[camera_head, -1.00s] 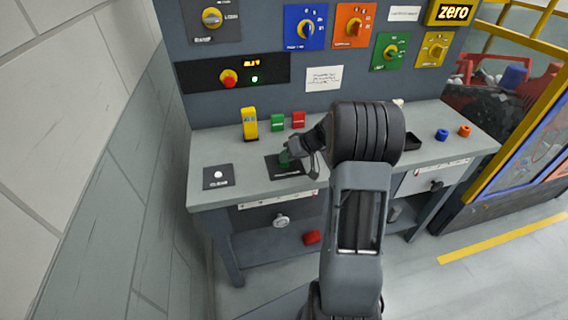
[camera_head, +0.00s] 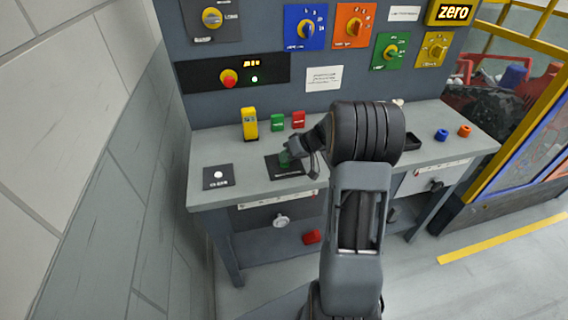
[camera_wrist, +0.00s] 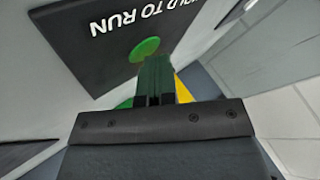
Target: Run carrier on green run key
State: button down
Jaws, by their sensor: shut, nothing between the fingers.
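The green run key (camera_wrist: 145,48) is a round green button on a black plate (camera_wrist: 112,40) lettered "HOLD TO RUN" in the wrist view. In the head view the plate (camera_head: 291,172) lies on the bench top, with my gripper (camera_head: 287,157) right over it. My gripper also shows in the wrist view (camera_wrist: 156,62). Its fingers are shut together, empty, with their tips at the edge of the green button. I cannot tell whether they press it down.
A yellow block (camera_head: 249,124), a green block (camera_head: 278,122) and a red block (camera_head: 299,119) stand behind the plate. A plate with a white button (camera_head: 217,175) lies to the left. Knob panels line the wall. A yellow-framed enclosure (camera_head: 520,110) stands at right.

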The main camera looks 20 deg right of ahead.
jog(key=shift+r, duration=0.9)
jog(key=shift+r, duration=0.1)
jog(key=shift+r+p, duration=1.25)
jog(key=shift+r, duration=1.2)
dwell(0.5)
